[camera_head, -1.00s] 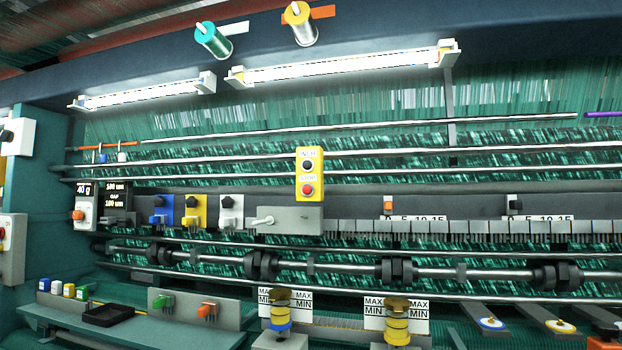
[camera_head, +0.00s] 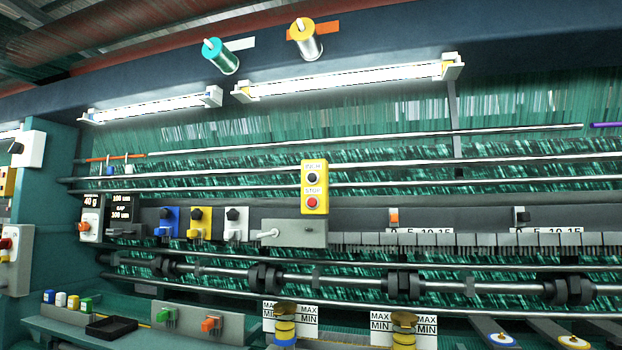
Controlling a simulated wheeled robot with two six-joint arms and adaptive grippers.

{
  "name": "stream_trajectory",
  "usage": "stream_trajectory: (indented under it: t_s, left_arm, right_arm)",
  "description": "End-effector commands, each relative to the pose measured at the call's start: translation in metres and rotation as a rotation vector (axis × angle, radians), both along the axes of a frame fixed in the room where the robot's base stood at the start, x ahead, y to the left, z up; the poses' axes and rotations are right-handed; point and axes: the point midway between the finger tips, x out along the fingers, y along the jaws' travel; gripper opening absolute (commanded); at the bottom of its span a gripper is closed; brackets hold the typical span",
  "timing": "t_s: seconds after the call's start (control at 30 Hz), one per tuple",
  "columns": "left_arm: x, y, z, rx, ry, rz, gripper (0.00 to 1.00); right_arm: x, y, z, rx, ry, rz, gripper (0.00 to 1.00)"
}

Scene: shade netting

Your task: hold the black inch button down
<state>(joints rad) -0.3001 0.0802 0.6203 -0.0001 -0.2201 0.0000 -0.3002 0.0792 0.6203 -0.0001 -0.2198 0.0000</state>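The black inch button (camera_head: 312,178) sits in the upper part of a yellow control box (camera_head: 315,205), under a small label reading INCH. A red stop button (camera_head: 311,202) is below it on the same box, under a STOP label. The box stands upright near the middle of the view, above a grey housing with a lever. Nothing touches the black button. Neither of my grippers shows in the head view.
A black tray (camera_head: 111,327) lies on the lower left shelf. The space before the yellow box looks clear.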

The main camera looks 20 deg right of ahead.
Motion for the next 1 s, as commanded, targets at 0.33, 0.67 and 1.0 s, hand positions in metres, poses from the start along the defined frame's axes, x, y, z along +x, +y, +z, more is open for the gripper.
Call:
stream_trajectory:
  t_s: [0.33, 0.67, 1.0]
  left_arm:
    - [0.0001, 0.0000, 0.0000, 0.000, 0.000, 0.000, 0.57]
    - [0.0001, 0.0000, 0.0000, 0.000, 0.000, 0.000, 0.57]
    - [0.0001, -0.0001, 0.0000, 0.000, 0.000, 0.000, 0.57]
  right_arm:
    - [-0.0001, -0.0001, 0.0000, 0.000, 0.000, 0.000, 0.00]
    - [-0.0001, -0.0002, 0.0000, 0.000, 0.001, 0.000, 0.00]
    - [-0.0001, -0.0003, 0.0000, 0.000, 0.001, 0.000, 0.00]
